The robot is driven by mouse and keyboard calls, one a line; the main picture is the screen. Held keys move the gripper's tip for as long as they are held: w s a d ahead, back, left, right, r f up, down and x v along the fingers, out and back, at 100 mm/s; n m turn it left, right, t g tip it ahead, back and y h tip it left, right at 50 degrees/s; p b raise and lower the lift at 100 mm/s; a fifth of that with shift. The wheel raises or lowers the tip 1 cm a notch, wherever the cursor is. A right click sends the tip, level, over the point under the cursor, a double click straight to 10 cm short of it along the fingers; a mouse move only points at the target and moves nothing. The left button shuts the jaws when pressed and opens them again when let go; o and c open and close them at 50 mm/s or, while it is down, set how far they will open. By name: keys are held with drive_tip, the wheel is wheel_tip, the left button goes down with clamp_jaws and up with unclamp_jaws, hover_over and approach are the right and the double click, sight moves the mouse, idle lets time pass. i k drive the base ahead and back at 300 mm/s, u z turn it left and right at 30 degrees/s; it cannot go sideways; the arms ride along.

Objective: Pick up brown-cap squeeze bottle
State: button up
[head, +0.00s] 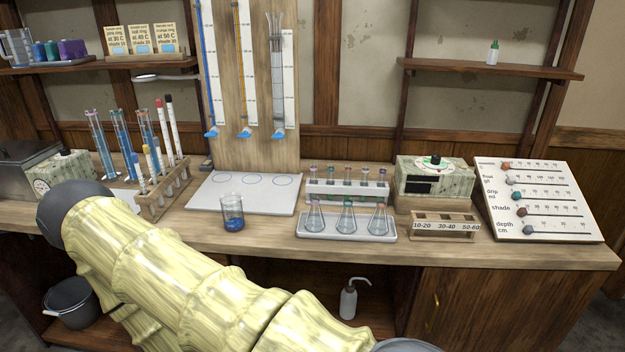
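A white squeeze bottle (348,302) with a dark, possibly brown cap and a bent spout stands upright on the low shelf inside the open middle of the bench. It is below the worktop, and nothing touches it. The cap is too small to be sure of its colour. My own arm in its pale yellow sleeve crosses the lower left and middle of the picture. My gripper is not in the head view, so its distance from the bottle and its state are hidden.
The worktop (420,258) overhangs the bottle, with a cabinet door (490,310) to its right. Above are a flask tray (305,232), a glass beaker (232,212) and a label rack (445,229). A green-cap bottle (493,55) stands on the upper right shelf. A dark bucket (72,305) is at lower left.

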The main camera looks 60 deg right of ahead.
sight(349, 296)
drive_tip(key=i, duration=0.85)
drive_tip(key=z, duration=2.9)
